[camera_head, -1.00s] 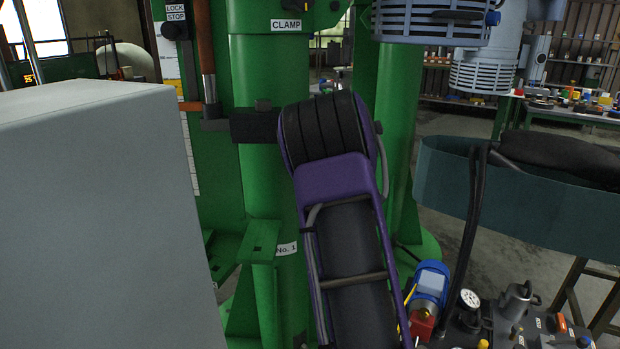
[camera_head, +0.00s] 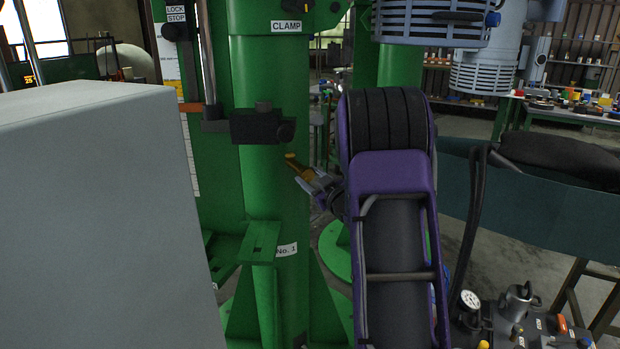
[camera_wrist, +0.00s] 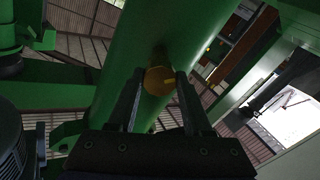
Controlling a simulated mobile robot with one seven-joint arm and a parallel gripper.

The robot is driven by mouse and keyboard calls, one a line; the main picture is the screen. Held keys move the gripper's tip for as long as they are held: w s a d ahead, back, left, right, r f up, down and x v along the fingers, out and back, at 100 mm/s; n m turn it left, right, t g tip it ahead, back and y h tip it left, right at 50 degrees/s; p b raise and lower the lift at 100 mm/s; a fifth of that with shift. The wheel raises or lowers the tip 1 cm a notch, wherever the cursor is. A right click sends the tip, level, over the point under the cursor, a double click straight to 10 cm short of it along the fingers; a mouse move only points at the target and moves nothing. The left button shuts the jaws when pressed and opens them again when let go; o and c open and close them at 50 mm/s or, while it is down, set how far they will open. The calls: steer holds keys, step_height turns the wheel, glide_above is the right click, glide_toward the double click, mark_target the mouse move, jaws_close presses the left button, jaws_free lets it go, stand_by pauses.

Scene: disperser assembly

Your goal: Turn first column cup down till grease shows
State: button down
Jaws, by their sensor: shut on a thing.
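The first green column (camera_head: 262,200) carries a "No. 1" label. A small brass-coloured cup (camera_head: 292,160) sticks out from its right side, slightly tilted. In the wrist view the cup's round end (camera_wrist: 159,80) faces the camera in front of the green column (camera_wrist: 140,40), with a small orange mark on it. My gripper (camera_head: 303,177) is shut on the cup, and in the wrist view its dark fingers (camera_wrist: 160,92) lie on either side of it. I cannot tell whether grease shows. Part of the wrist is hidden behind my arm.
A large grey box (camera_head: 100,180) fills the left foreground. A dark block (camera_head: 262,126) is on the column above the cup. A motor (camera_head: 430,22) hangs at upper right. A teal trough (camera_head: 540,210) and a bench with a gauge (camera_head: 470,301) stand at right.

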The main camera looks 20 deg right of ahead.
steer(key=shift+m, duration=1.1)
steer(key=shift+c, duration=1.6)
jaws_free()
steer(key=s+d, duration=0.1)
steer(key=s, duration=1.6)
steer(key=shift+s+d, duration=0.15)
steer(key=shift+d, duration=0.05)
